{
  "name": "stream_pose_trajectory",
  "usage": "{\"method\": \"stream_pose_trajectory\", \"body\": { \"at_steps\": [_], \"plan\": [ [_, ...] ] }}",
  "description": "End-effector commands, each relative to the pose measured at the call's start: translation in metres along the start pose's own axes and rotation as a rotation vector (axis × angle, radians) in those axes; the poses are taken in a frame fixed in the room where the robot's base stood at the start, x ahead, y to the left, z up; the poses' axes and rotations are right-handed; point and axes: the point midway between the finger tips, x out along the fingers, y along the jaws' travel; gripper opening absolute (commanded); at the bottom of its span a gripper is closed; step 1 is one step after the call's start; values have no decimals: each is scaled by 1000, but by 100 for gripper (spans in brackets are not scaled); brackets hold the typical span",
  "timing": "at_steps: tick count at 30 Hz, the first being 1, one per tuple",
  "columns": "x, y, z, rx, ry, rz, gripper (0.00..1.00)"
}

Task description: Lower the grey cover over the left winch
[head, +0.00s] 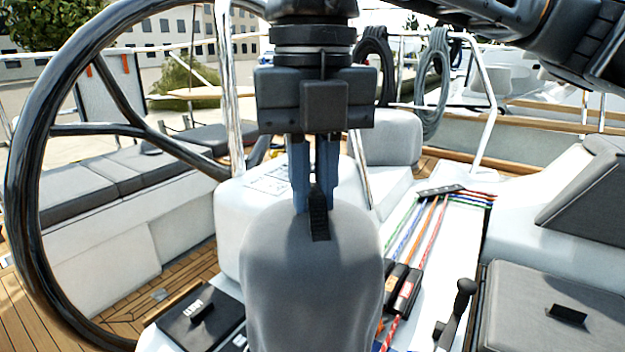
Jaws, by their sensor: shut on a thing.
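The grey cover (312,275) is a rounded, soft-looking hood in the middle of the head view, large and close. A black strap tab (319,215) stands up from its top. My gripper (316,190) points down from above, its two blue fingers shut on this tab. The cover hangs upright below the fingers. Its lower edge is cut off by the bottom of the picture. The left winch is not visible; I cannot tell whether the cover is around it or above it.
A large black steering wheel (24,150) stands at the left. Coloured ropes (425,235) run to black clutches (402,287) right of the cover, with a black lever (458,308) beyond. Another grey rounded cover (391,138) sits behind. A black box lid (200,318) lies front left.

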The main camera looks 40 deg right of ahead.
Motion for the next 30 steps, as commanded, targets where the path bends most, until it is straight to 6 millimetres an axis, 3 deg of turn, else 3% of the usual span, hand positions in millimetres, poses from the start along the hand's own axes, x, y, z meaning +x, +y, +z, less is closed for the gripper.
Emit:
{"method": "stream_pose_trajectory", "body": {
  "at_steps": [18, 30],
  "plan": [
    [44, 0, 0, 0, 0, -1, 0],
    [45, 0, 0, 0, 0, 0, 0]
  ]
}}
